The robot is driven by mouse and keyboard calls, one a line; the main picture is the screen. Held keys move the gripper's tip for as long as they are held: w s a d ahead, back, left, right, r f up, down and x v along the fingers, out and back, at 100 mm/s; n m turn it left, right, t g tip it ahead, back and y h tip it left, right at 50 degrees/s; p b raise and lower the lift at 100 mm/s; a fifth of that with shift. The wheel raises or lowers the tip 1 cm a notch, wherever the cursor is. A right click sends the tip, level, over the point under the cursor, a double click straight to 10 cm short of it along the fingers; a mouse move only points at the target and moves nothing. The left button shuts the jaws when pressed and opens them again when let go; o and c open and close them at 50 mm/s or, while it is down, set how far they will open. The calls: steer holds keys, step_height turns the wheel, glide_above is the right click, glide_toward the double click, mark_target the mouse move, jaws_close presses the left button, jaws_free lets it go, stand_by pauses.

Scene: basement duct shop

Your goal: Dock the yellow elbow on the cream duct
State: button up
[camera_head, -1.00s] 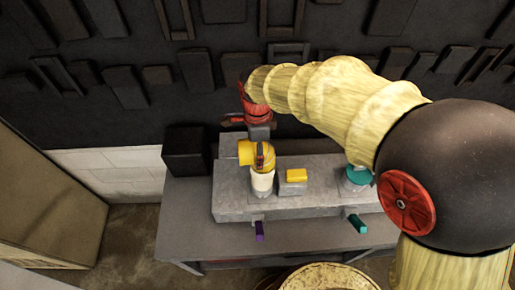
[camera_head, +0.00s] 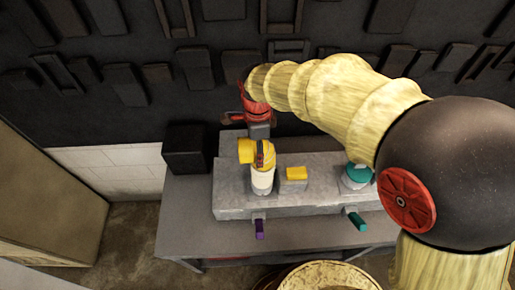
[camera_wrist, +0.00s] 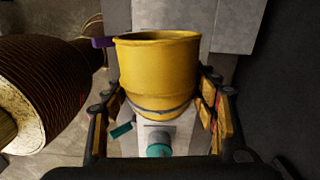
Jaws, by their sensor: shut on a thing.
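The yellow elbow (camera_head: 247,151) is at the top of the cream duct (camera_head: 262,181) in the head view, its open mouth facing left. The duct stands upright on the grey block. I cannot tell whether the elbow is fully seated or only just above the rim. My gripper (camera_head: 260,153) comes down from behind and is shut on the elbow. In the wrist view the elbow (camera_wrist: 155,75) fills the middle between both fingers, its round mouth toward the top of the picture. It hides the cream duct there.
A black box (camera_head: 186,149) stands at the left. A dark tool wall is close behind.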

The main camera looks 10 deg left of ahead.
steer(key=shift+f+b, duration=0.4)
steer(key=shift+f, duration=0.2)
stand_by(0.5)
steer(key=o, duration=1)
steer(key=shift+r, duration=0.1)
steer(key=shift+r+p, duration=3.35)
steer(key=shift+r, duration=2.1)
